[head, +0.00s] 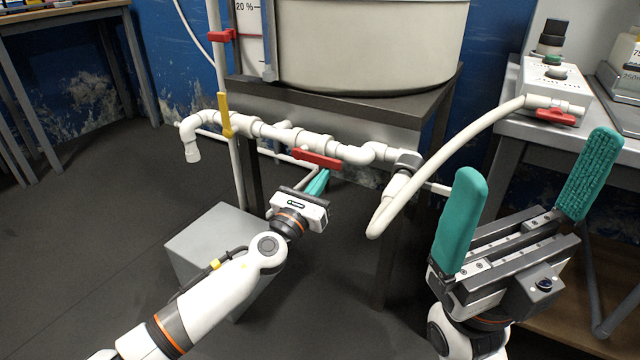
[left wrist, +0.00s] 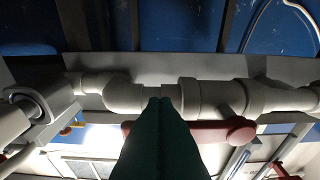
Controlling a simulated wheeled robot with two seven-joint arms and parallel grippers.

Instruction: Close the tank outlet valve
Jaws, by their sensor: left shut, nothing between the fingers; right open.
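The tank (head: 365,40) is a large pale vessel on a dark stand. A white pipe (head: 275,131) runs below it and carries a valve with a red lever handle (head: 317,159). The handle lies roughly along the pipe. My left gripper (head: 318,182) is shut and empty, its teal fingertips just below and in front of the red handle. In the left wrist view the closed fingers (left wrist: 163,140) cover the middle of the red handle (left wrist: 232,131); whether they touch it I cannot tell. My right gripper (head: 530,195) is open and empty, at the right.
A yellow handle (head: 225,115) and another red handle (head: 221,36) sit on the upright pipe. A white hose (head: 440,155) curves to a red-handled valve (head: 556,117) by the right bench. A grey box (head: 215,245) stands on the floor behind my left arm. The floor at left is clear.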

